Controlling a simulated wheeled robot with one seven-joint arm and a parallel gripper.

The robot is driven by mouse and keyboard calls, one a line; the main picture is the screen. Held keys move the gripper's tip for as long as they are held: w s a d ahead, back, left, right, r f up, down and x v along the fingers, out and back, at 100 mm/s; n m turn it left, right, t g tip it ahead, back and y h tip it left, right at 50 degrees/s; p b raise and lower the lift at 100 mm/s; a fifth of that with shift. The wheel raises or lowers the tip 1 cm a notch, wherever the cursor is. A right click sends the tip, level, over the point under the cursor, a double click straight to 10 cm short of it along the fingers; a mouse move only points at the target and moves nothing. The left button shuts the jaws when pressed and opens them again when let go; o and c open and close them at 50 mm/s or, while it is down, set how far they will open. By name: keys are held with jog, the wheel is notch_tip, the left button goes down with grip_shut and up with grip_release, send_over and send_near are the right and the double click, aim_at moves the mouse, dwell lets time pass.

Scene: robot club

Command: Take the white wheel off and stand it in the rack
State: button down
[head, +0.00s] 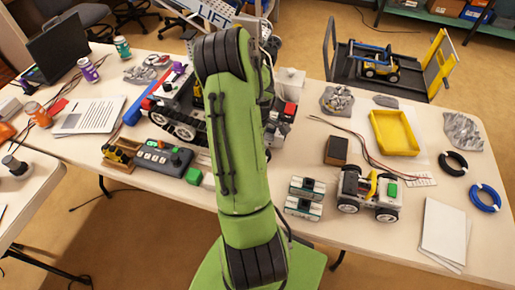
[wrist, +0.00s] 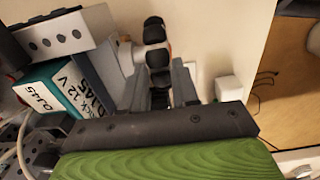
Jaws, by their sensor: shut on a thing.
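In the wrist view my gripper (wrist: 160,82) has its two grey fingers on either side of a black, lumpy-treaded wheel (wrist: 155,52) seen edge-on, and it is shut on it. A white and orange part shows just left of the tread; the wheel's face is mostly hidden, so I cannot tell whether it is still on an axle. In the head view my green arm hides my gripper and the wheel. I cannot make out the rack with certainty in either view.
A teal 12 V battery box (wrist: 65,85) and a grey plate with holes (wrist: 55,42) are close left of my gripper. A white block (wrist: 229,88) stands at right near the table edge.

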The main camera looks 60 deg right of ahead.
jog(key=shift+s+a+b, duration=0.15)
jog(key=shift+a+b, duration=0.05)
jog(key=shift+a, duration=0.75)
jog(key=shift+s+a+b, duration=0.15)
jog(key=shift+a+b, duration=0.05)
jog(key=shift+a, duration=0.75)
notch_tip(320, 180, up, 6)
jog(key=p, duration=0.4)
dwell(0.9)
